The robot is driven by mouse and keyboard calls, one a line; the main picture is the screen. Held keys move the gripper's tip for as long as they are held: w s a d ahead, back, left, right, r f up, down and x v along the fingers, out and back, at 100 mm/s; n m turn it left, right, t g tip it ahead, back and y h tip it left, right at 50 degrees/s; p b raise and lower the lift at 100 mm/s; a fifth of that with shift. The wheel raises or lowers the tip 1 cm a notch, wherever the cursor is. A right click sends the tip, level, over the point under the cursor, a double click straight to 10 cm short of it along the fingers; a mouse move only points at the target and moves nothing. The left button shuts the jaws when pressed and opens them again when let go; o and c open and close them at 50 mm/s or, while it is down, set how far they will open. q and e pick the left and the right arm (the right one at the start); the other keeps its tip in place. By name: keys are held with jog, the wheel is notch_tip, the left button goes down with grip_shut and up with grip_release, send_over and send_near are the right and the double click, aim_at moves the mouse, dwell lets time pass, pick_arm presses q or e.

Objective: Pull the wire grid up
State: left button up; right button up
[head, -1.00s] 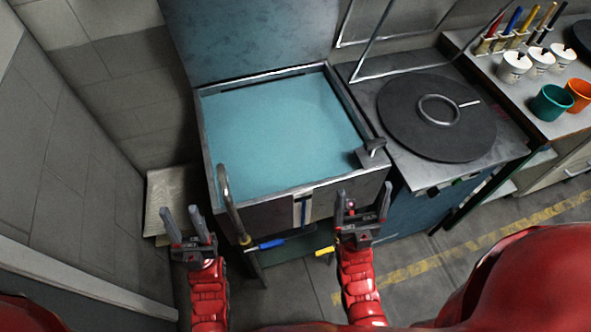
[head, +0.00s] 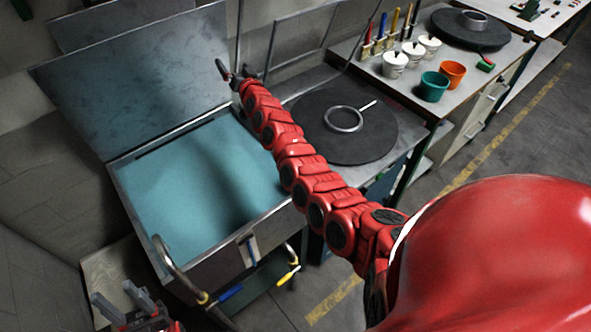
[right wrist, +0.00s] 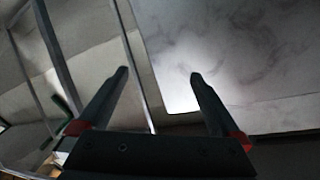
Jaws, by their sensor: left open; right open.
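A thin metal wire frame (head: 272,45) stands behind the press, right of its raised lid (head: 120,75). I see bare rods and no clear mesh. My right gripper (head: 234,74) is open at the lid's right edge, close to the frame's left rods. In the right wrist view, the open right fingers (right wrist: 158,75) are empty. A thin rod (right wrist: 131,55) crosses between them in the picture, and the pale lid panel (right wrist: 235,60) is to the right. I cannot tell whether they touch. My left gripper (head: 122,308) is open and empty at the lower left.
The press tub (head: 207,264) has a blue bed and curved handles in front. A black round plate with a metal ring (head: 344,119) lies right of my right arm. Brushes, white pots, a teal cup (head: 433,87) and an orange cup (head: 452,74) stand on the bench.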

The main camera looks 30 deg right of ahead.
jog(key=a+r+n+g+y, duration=0.2)
jog(key=a+n+g+y, duration=0.2)
jog(key=s+f+n+g+p, duration=0.25)
jog(key=s+f+g, duration=0.2)
jog(key=s, duration=0.25)
jog(key=s+d+f+g+h, duration=0.1)
jog(key=s+d+f+g, duration=0.15)
jog(key=s, duration=0.45)
jog(key=s+d+f+n+g+h, duration=0.1)
jog(key=s+d+g+h, duration=0.1)
jog(key=s+d+g, duration=0.35)
jog(key=s+d+f+g+h, duration=0.1)
jog(key=s+d+f+g, duration=0.1)
jog(key=s, duration=0.6)
jog(key=shift+t, duration=0.35)
jog(key=f+p, duration=0.1)
jog(key=f, duration=0.4)
jog(key=f+p, duration=0.1)
jog(key=f, duration=0.9)
jog(key=shift+w+a+f+p, duration=0.15)
jog(key=shift+w+f+p, duration=0.1)
jog(key=shift+f+p, duration=0.15)
jog(key=shift+d+f, duration=0.2)
jog(key=shift+f, duration=0.35)
jog(key=shift+c, duration=0.2)
grip_shut()
